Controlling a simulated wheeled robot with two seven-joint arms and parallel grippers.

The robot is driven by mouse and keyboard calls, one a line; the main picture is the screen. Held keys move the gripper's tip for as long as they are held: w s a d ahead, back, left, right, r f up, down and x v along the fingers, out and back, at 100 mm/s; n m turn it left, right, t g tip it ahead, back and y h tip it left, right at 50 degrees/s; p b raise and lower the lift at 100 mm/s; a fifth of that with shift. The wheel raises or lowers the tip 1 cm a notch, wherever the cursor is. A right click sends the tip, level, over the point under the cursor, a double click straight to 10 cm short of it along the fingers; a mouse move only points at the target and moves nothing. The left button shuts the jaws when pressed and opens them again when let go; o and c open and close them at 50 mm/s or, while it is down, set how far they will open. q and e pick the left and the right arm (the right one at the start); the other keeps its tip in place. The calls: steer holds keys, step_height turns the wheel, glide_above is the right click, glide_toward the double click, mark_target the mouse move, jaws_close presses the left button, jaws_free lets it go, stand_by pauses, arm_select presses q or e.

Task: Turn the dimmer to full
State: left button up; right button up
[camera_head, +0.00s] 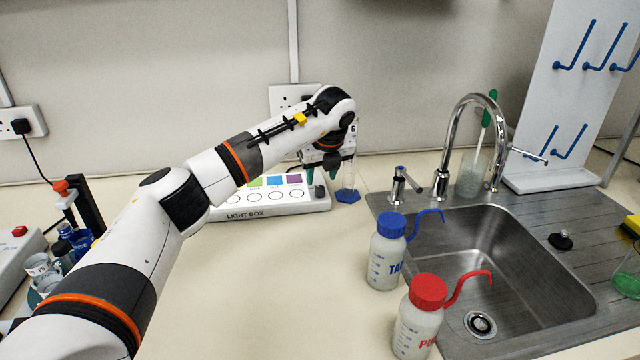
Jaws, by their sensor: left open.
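The white light box (270,209), marked "LIGHT BOX", stands on the bench at the back, with coloured squares and round outlines on its top. A small dark knob (319,191), which looks like the dimmer, is at its right end. My left arm reaches across from the lower left, hiding the box's left part. My left gripper (322,172) points down, open, just above and behind the knob. Its fingertips are small here, and I cannot tell whether they touch the knob. My right gripper is not in view.
A clear cylinder with a blue base (348,196) stands close right of the light box. A blue-capped bottle (386,262) and a red-capped bottle (418,325) stand beside the steel sink (540,290). The bench in front of the box is clear.

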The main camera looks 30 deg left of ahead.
mark_target(319, 187)
arm_select(q)
steer(key=shift+x, duration=2.25)
steer(key=shift+c, duration=0.2)
jaws_close()
